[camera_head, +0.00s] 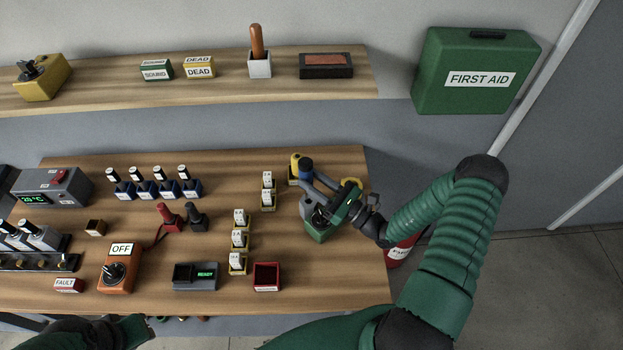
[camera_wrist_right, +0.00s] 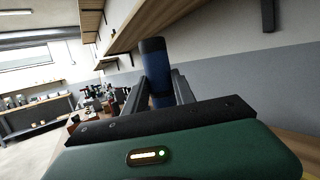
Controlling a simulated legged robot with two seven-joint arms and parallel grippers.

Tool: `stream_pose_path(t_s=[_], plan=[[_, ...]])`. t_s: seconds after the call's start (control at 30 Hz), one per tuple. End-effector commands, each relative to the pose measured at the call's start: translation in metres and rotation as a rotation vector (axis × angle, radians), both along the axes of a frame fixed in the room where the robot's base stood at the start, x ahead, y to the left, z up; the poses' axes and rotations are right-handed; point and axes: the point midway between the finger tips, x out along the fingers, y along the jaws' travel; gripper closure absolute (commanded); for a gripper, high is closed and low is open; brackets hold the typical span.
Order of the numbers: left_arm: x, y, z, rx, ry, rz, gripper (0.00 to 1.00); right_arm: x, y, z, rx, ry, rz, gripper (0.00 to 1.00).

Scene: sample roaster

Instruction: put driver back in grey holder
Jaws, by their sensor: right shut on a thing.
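My right gripper (camera_head: 308,177) is shut on the dark blue driver (camera_head: 306,165) at the right end of the table. In the wrist view the driver's blue handle (camera_wrist_right: 154,72) stands roughly upright between the two fingers (camera_wrist_right: 160,88). The driver's lower part is hidden by the gripper. I cannot make out a grey holder for certain; my gripper covers part of that area. A yellow item (camera_head: 294,168) is just left of the driver. Part of my left arm, dark green, shows at the bottom left, and its fingertips cannot be made out.
A red open box (camera_head: 267,276) is nearer. The shelf (camera_head: 200,92) runs above the table's back. A red extinguisher (camera_head: 398,252) is beyond the right edge.

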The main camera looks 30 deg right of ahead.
Motion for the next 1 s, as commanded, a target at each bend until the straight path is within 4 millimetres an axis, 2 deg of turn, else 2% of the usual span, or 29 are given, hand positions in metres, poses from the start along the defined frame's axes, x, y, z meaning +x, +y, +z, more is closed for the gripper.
stream_pose_path(t_s=[0.8, 1.0], plan=[[0.0, 0.0, -0.037, 0.0, 0.0, 0.0, 0.75, 0.0, 0.0, -0.052, 0.001, -0.002, -0.001, 1.0], [0.0, 0.0, -0.042, 0.0, 0.0, 0.0, 0.75, 0.0, 0.0, -0.059, 0.001, -0.002, -0.001, 1.0]])
